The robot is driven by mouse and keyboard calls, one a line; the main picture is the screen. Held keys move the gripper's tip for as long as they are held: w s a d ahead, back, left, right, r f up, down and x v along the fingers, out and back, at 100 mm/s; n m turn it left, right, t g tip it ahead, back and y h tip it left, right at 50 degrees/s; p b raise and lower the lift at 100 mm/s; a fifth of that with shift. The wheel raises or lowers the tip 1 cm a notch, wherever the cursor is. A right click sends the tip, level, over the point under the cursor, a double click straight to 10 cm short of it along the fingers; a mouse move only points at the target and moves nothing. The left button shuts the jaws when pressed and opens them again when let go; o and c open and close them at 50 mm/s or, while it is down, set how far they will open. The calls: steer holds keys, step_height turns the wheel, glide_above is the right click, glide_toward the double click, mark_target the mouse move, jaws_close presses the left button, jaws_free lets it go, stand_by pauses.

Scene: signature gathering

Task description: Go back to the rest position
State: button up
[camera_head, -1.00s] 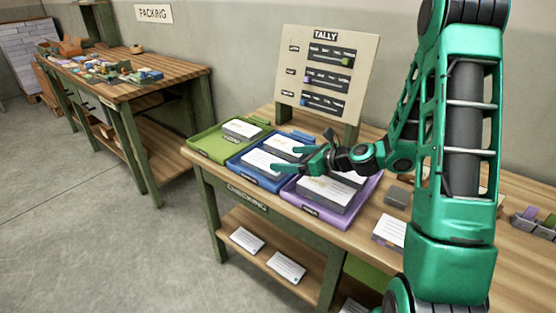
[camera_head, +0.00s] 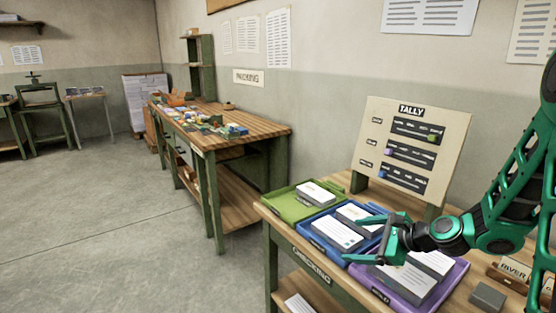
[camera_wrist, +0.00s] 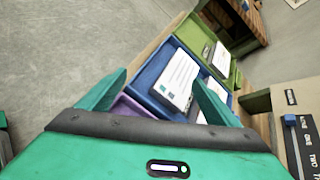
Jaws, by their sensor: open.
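My green gripper (camera_head: 369,238) is open and empty. In the head view it hangs over the trays, about where the blue tray (camera_head: 309,241) meets the purple tray (camera_head: 452,286). In the wrist view its two fingers (camera_wrist: 160,90) stand apart, with a white card stack (camera_wrist: 180,78) in the blue tray (camera_wrist: 150,72) seen beyond and between them. My arm reaches in from the right side of the head view. The fingers hide part of the trays.
A green tray (camera_head: 290,209) lies left of the blue one on the checking table (camera_head: 329,281). A tally board (camera_head: 408,150) stands behind the trays. A grey block (camera_head: 487,297) sits at right. The packing table (camera_head: 262,136) stands further back, with open floor (camera_head: 110,220) left.

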steer(key=s+d+r+n+g+h, duration=0.2)
steer(key=s+r+n+h, duration=0.25)
steer(key=s+n, duration=0.55)
steer(key=s+d+r+n+g+h, duration=0.25)
steer(key=s+r+n, duration=0.25)
steer(key=s+n, duration=0.5)
steer(key=s+d+f+m+g, duration=0.2)
steer(key=s+d+m+g, duration=0.2)
steer(key=s+d, duration=0.7)
steer(key=s, duration=0.4)
steer(key=shift+d+f, duration=0.2)
steer(key=shift+w+f+g, duration=0.25)
steer(key=shift+w, duration=0.4)
